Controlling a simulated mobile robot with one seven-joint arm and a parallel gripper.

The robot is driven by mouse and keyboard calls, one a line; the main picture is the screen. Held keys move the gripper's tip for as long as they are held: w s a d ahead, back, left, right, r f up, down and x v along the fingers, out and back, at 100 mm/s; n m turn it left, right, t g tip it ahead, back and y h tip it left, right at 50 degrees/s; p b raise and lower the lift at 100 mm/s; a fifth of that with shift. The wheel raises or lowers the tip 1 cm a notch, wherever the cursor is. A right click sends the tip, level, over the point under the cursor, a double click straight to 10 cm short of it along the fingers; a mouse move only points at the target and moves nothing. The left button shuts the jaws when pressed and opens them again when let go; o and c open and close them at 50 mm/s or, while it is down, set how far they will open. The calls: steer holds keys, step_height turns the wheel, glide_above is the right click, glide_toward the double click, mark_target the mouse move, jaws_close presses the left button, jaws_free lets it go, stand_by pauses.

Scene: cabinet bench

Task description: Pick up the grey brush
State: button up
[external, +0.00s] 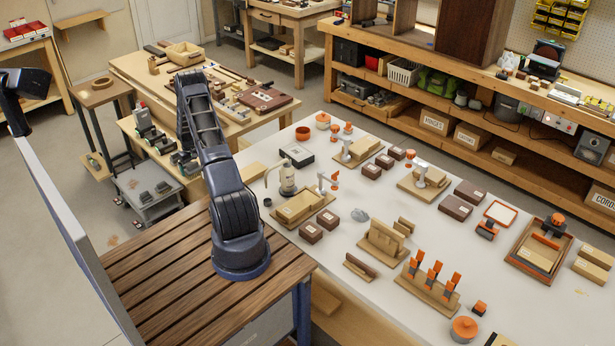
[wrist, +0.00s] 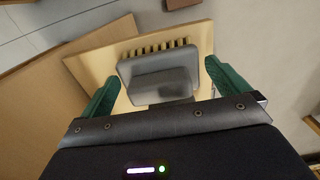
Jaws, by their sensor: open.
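In the wrist view, a grey rounded block, which looks like the grey brush (wrist: 158,68), lies over a light wooden board (wrist: 205,40). A row of yellow and dark stripes shows along its far edge. My gripper (wrist: 157,78) is open, with one green finger on each side of the grey block. A gap shows between the block and each finger. The near part of the block is hidden by my gripper body. In the external view my arm reaches towards the wooden bench at the back left, and I cannot make out the brush there.
In the wrist view, a larger brown board (wrist: 50,110) lies at the left, close to the left finger. In the external view, a low grey trolley (external: 150,193) stands beside the wooden bench (external: 245,117). A white table (external: 345,285) with many items is to the right.

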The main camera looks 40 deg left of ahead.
steer(key=c, duration=0.9)
steer(key=shift+c, duration=0.2)
